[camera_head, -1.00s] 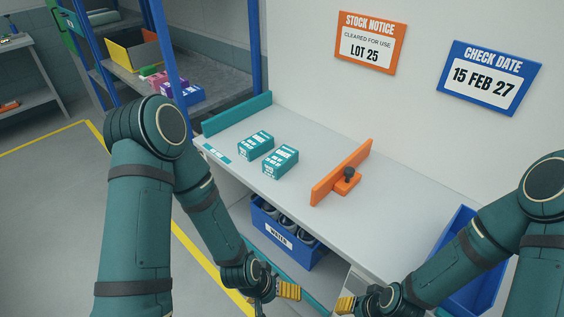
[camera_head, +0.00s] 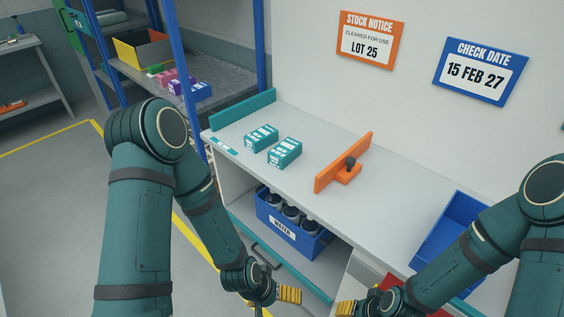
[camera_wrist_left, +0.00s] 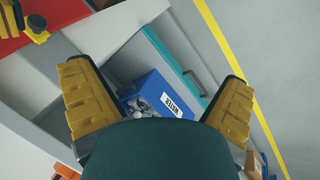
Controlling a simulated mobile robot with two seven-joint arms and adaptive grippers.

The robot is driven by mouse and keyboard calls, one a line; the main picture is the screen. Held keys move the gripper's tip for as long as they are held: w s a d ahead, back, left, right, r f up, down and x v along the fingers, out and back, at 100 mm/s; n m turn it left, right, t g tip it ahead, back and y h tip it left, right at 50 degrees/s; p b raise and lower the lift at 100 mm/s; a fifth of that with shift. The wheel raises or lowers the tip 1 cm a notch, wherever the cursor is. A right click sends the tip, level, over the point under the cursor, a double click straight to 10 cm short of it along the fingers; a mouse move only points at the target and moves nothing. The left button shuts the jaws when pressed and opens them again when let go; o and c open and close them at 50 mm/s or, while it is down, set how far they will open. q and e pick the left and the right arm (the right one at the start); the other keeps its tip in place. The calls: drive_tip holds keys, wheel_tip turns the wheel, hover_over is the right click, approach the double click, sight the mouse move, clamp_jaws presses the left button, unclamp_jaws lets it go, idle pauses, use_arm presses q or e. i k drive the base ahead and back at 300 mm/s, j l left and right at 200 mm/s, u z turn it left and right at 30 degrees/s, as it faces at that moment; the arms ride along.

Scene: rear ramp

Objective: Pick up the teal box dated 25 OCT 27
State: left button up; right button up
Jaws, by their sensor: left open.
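Two teal boxes with white labels stand side by side on the grey counter (camera_head: 225,137), the left teal box (camera_head: 261,138) and the right teal box (camera_head: 285,153). The print on both is too small to read, so I cannot tell which is dated 25 OCT 27. My left gripper (camera_head: 276,302) is low in front of the counter, well away from the boxes. In the left wrist view the left gripper (camera_wrist_left: 155,80) has its yellow fingers wide apart with nothing between them. My right gripper (camera_head: 346,308) shows only partly at the bottom edge.
An orange divider (camera_head: 343,163) stands right of the boxes, and a teal ledge (camera_head: 243,110) at the counter's left end. A blue bin (camera_head: 446,234) is at the right. Wall signs read LOT 25 and 15 FEB 27.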

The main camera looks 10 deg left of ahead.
sight(280, 156)
drive_tip(key=k+z, duration=0.15)
drive_tip(key=z, duration=0.25)
drive_tip(key=k+z, duration=0.1)
drive_tip(key=z, duration=0.3)
drive_tip(key=j+z, duration=0.45)
drive_tip(key=z, duration=0.2)
drive_tip(key=j+z, duration=0.35)
drive_tip(key=k+j+z, duration=0.15)
drive_tip(key=j+z, duration=0.15)
drive_tip(key=k+j+z, duration=0.25)
drive_tip(key=j, duration=0.2)
drive_tip(key=k+j+z, duration=0.1)
drive_tip(key=j, duration=0.2)
drive_tip(key=k+j+z, duration=0.1)
drive_tip(key=j, duration=0.2)
drive_tip(key=k+j, duration=0.15)
drive_tip(key=j+z, duration=0.05)
drive_tip(key=j, duration=0.05)
